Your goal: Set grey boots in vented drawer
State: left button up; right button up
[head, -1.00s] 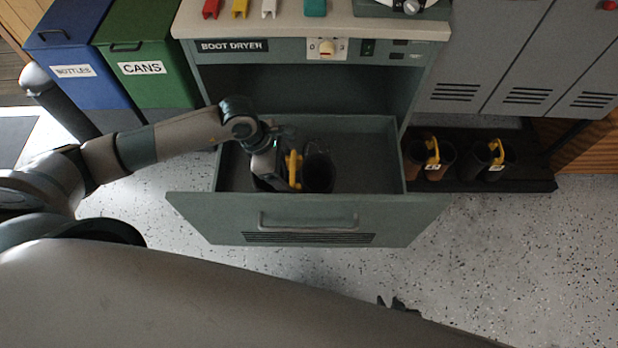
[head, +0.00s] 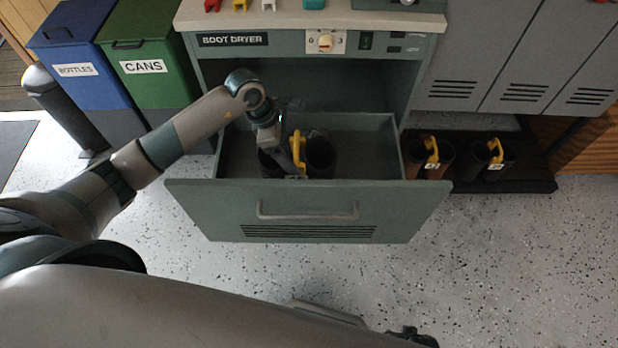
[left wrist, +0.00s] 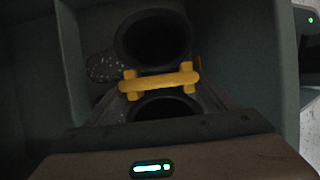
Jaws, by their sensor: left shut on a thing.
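The vented drawer (head: 390,210) of the boot dryer is pulled open, with slots in its front below a bar handle. A pair of dark grey boots (head: 320,156) stands upright inside the drawer's outline, joined by a yellow clip (head: 299,148). My left gripper (head: 297,165) is shut on this clip from above. In the left wrist view the clip (left wrist: 160,84) crosses between the two dark boot openings (left wrist: 152,40). The boots' soles are hidden, so I cannot tell whether they touch the drawer bottom. A dark part at the bottom edge looks like my right gripper (head: 412,337); its fingers are unclear.
Right of the dryer, a low black rack (head: 520,182) holds brown boots (head: 428,160) and another dark pair (head: 485,160), both with yellow clips. Blue (head: 80,60) and green (head: 150,55) bins stand left. Grey lockers (head: 470,55) are behind. The front floor is clear.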

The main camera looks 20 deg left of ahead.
pick_arm(q)
jog(key=shift+w+r, duration=0.1)
notch_tip(320, 180, down, 6)
pick_arm(e)
jog(key=shift+w+a, duration=0.2)
jog(key=shift+w, duration=0.2)
dwell(0.4)
pick_arm(q)
notch_tip(320, 180, down, 4)
jog(key=shift+r+p, duration=0.1)
jog(key=shift+p, duration=0.25)
pick_arm(e)
jog(key=shift+s+a+r+t, duration=0.1)
jog(key=shift+a+t, duration=0.05)
jog(key=shift+t, duration=0.15)
